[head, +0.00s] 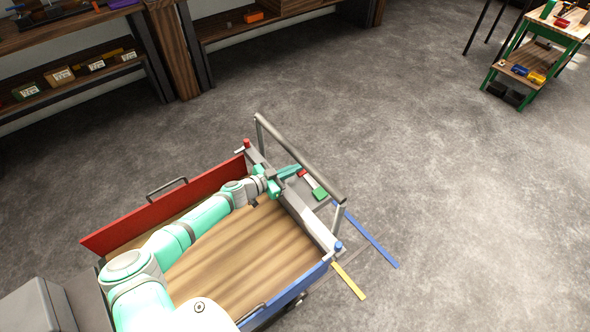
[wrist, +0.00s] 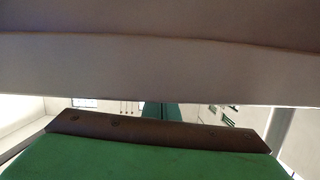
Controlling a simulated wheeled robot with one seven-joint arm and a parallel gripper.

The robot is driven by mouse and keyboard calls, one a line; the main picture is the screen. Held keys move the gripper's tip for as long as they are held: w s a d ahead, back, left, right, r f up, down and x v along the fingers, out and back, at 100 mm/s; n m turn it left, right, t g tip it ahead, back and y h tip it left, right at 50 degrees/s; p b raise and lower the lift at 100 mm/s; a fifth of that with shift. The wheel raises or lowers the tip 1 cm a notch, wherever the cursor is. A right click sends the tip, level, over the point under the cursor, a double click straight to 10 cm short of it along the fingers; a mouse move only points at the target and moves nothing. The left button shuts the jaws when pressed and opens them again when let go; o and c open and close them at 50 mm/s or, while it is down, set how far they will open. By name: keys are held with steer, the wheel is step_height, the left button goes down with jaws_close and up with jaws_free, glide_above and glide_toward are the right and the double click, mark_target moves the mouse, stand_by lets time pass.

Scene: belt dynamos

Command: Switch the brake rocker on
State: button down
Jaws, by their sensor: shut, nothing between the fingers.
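My gripper (head: 288,171) is at the far end beam of a cart in the head view. Its teal tip reaches past the beam, close to a small red piece (head: 302,173). A green block (head: 319,193) lies a little beyond, with a pale strip between the two; this looks like the brake rocker. Which end is pressed down is too small to tell. Whether my gripper touches the red piece cannot be told. The gripper is shut with nothing visible in it. In the wrist view a broad grey beam (wrist: 160,75) crosses the picture, and the rocker is not clearly identifiable.
The cart has a wooden deck (head: 240,245), a red side panel (head: 190,205), a blue side panel (head: 290,291) and a raised grey rail (head: 300,157) near my gripper. Shelves (head: 90,60) stand at upper left, a green-framed stand (head: 535,55) at upper right.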

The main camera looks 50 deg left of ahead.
steer(key=r, duration=0.4)
steer(key=shift+s+d, duration=0.1)
steer(key=shift+s, duration=0.15)
steer(key=v, duration=0.9)
steer(key=shift+s, duration=0.3)
steer(key=shift+d+f, duration=0.1)
steer(key=shift+d, duration=0.05)
